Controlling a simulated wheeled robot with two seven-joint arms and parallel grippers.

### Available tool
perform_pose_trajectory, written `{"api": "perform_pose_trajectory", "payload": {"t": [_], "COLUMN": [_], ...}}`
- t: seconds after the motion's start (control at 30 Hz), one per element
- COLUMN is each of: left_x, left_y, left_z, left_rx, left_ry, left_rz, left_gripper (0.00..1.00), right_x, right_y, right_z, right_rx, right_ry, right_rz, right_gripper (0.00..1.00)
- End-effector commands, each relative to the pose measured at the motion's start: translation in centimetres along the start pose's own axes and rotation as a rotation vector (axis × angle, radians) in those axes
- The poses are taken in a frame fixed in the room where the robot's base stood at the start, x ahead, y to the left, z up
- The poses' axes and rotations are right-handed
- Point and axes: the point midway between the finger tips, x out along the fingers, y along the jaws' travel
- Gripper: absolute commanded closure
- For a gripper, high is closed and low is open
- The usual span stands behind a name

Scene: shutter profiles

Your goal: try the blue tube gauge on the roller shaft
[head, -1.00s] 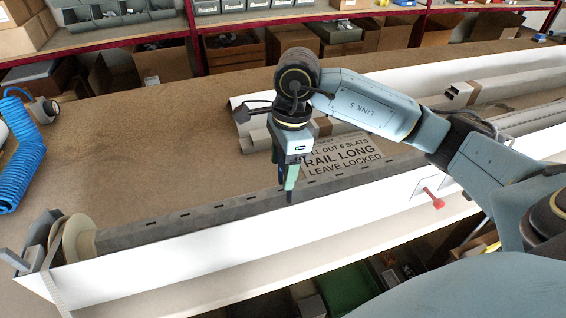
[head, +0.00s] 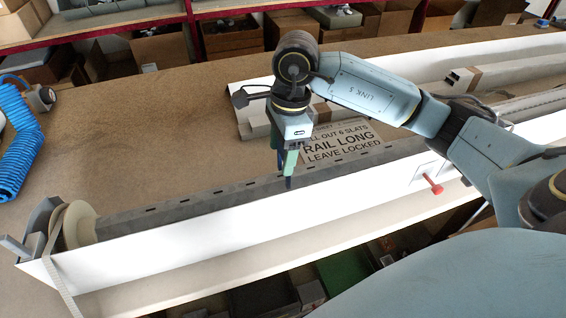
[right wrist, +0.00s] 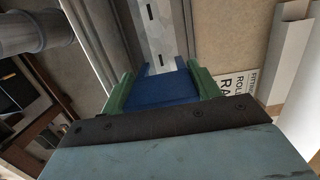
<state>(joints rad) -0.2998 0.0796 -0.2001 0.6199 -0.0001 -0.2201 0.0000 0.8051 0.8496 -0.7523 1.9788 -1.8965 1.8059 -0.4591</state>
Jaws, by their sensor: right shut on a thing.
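The roller shaft (head: 190,208) is a long grey faceted tube with dark slots, lying in the white headbox beside a pale end pulley (head: 79,226). It also shows in the right wrist view (right wrist: 166,28). My right gripper (head: 288,170) points down at the shaft. In the right wrist view, its green fingers (right wrist: 163,88) are shut on the blue tube gauge (right wrist: 167,89). The gauge's two short prongs point toward the shaft, one near each side of it. I cannot tell whether they touch it. The head view mostly hides the gauge. My left gripper is out of view.
The white headbox (head: 230,220) runs diagonally across the bench. A red-headed pin (head: 434,186) sticks out of its front. A printed sign (head: 340,146) lies behind the shaft. A blue coiled hose (head: 18,160) is at far left. The brown bench top (head: 150,140) is clear at centre left.

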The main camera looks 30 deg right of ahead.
Motion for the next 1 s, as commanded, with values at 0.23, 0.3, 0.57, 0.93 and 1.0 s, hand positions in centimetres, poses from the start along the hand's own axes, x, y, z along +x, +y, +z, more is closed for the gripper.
{"api": "perform_pose_trajectory", "payload": {"t": [0.23, 0.3, 0.57, 0.93, 1.0], "left_x": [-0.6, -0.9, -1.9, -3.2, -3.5], "left_y": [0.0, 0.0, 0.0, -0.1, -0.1], "left_z": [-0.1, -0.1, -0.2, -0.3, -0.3], "left_rx": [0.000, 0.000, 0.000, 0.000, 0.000], "left_ry": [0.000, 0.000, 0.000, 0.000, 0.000], "left_rz": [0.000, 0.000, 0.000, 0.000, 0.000], "left_gripper": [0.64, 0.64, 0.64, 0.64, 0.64], "right_x": [-0.9, -1.4, -2.9, -5.2, -5.6], "right_y": [0.0, 0.0, 0.0, 0.0, 0.0], "right_z": [0.1, 0.2, 0.4, 0.6, 0.7], "right_rx": [0.000, 0.000, -0.001, 0.000, 0.000], "right_ry": [0.000, 0.000, -0.001, 0.000, 0.000], "right_rz": [-0.001, -0.002, 0.000, -0.001, -0.001], "right_gripper": [0.60, 0.60, 0.60, 0.60, 0.60]}}
